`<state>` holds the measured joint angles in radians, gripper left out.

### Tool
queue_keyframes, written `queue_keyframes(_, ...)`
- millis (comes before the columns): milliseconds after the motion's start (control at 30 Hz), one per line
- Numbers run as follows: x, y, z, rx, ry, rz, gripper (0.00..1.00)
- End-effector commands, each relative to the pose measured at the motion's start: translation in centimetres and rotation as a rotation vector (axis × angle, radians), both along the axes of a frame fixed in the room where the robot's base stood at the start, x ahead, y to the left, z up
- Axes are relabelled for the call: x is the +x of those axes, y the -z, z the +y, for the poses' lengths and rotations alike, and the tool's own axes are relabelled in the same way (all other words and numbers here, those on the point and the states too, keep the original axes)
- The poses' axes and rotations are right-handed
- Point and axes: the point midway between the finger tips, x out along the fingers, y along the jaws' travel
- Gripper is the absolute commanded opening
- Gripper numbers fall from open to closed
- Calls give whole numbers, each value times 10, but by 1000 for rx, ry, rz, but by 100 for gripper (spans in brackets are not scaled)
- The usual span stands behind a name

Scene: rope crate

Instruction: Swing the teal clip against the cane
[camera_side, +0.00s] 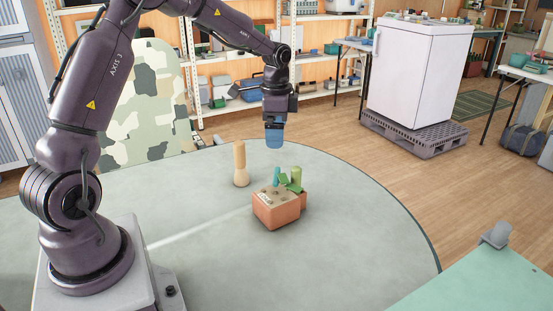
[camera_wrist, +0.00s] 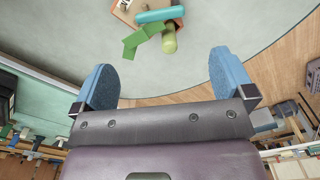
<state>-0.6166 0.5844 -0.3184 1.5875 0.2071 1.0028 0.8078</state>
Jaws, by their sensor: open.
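A terracotta-coloured crate (camera_side: 283,219) stands on the round grey-green table; it also shows at the top of the wrist view (camera_wrist: 122,15). The teal clip (camera_side: 277,176) sticks up from its top and appears as a teal cylinder in the wrist view (camera_wrist: 160,15). Angular green pieces (camera_side: 290,184) and a light green cylinder (camera_side: 296,176) stand beside it. A tan upright post (camera_side: 240,166) with a wider foot stands behind and left of the crate; I cannot tell if it is the cane. My gripper (camera_side: 274,142), with blue fingers, is open and empty above the crate (camera_wrist: 165,70).
The round table (camera_side: 350,220) is clear around the crate and post. A mint-green table (camera_side: 480,285) with a small grey object (camera_side: 496,235) is at the lower right. A white cabinet (camera_side: 418,75) on a pallet and shelves stand in the background.

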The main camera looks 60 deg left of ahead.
Motion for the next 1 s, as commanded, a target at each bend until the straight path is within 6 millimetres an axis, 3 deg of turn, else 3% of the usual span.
queue_keyframes(300, -1, 66, -1, -4, 1, 5, 100)
queue_keyframes(500, 0, 100, -1, -1, 1, 2, 100)
queue_keyframes(700, 0, 115, 0, -1, 1, 1, 100)
queue_keyframes(1000, 0, 117, 0, -1, 1, -1, 100)
